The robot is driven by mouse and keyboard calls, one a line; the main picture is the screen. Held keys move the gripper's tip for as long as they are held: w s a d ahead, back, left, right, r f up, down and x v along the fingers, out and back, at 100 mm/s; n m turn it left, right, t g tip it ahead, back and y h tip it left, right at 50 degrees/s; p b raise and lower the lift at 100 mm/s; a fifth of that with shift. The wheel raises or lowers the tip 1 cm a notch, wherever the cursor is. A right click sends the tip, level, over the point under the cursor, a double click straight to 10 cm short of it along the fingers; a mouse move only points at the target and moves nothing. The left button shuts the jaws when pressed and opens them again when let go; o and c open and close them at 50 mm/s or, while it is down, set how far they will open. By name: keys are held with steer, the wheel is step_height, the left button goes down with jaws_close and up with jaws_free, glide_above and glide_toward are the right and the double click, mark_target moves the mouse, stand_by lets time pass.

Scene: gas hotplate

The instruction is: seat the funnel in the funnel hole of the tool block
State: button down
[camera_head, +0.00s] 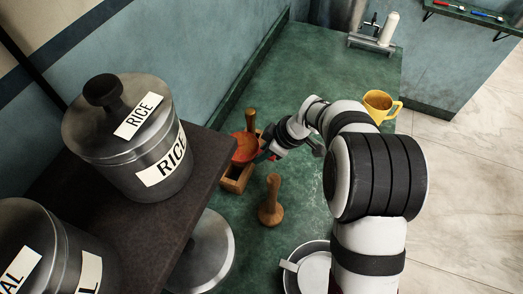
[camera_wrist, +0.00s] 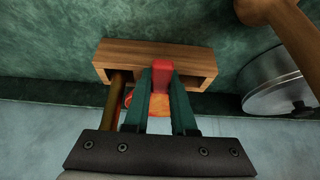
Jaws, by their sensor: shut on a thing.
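The red funnel (camera_head: 244,148) shows in the head view at the wooden tool block (camera_head: 235,183), with its wide orange-red mouth facing up. My gripper (camera_head: 270,152) reaches it from the right. In the wrist view the green fingers of my gripper (camera_wrist: 162,82) are shut on a red part of the funnel (camera_wrist: 162,70), with its orange part partly visible between and beside them. The tool block (camera_wrist: 125,52) lies just beyond the fingertips there. The funnel's spout and the hole are hidden, so I cannot tell whether the spout is in the hole.
A wooden handle (camera_head: 250,119) stands upright at the block, close to the funnel. A wooden pestle-like tool (camera_head: 271,205) stands in front. A yellow mug (camera_head: 378,106) stands at right.

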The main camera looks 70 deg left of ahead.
steer(key=c, duration=0.7)
jaws_free()
steer(key=shift+o, duration=0.2)
steer(key=v, duration=1.6)
steer(key=w+d+r+m+t, duration=0.1)
steer(key=w+d+m, duration=0.15)
steer(key=d, duration=0.25)
steer(key=w+d+r+m, duration=0.2)
steer(key=d+m, duration=0.2)
steer(key=d, duration=0.1)
steer(key=s+d+m+t+h, duration=0.1)
steer(key=s+d+m+t, duration=0.15)
steer(key=d+m, duration=1.8)
steer(key=s+d+f+m+h, duration=0.1)
steer(key=s+d+f+m, duration=0.1)
steer(key=s+d+m, duration=0.3)
steer(key=s+d, duration=0.2)
steer(key=d, duration=0.2)
steer(key=shift+d+m, duration=0.2)
steer(key=shift+m, duration=0.1)
